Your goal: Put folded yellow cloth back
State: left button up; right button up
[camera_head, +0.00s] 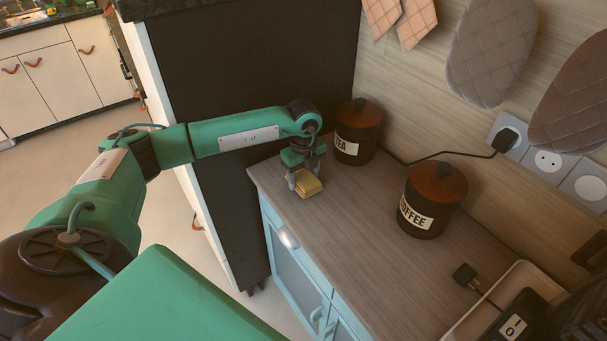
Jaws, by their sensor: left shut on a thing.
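The folded yellow cloth (309,187) is a small yellow block at the far left end of the wooden counter (350,215). My left gripper (306,180) points down over it and is shut on it. The cloth is at or just above the counter top; I cannot tell whether it touches. The gripper's fingers and wrist cover part of the cloth. My right gripper is not in view.
A TEA canister (358,131) stands just right of and behind the gripper. A COFFEE canister (432,199) stands further right. A black plug (464,273) and a pale tray (524,274) lie at the lower right. The counter's middle is clear.

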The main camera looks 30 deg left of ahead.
pick_arm(q)
jog(key=shift+f, duration=0.1)
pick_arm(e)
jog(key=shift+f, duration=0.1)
pick_arm(q)
jog(key=o, duration=0.9)
jog(key=shift+o, duration=0.2)
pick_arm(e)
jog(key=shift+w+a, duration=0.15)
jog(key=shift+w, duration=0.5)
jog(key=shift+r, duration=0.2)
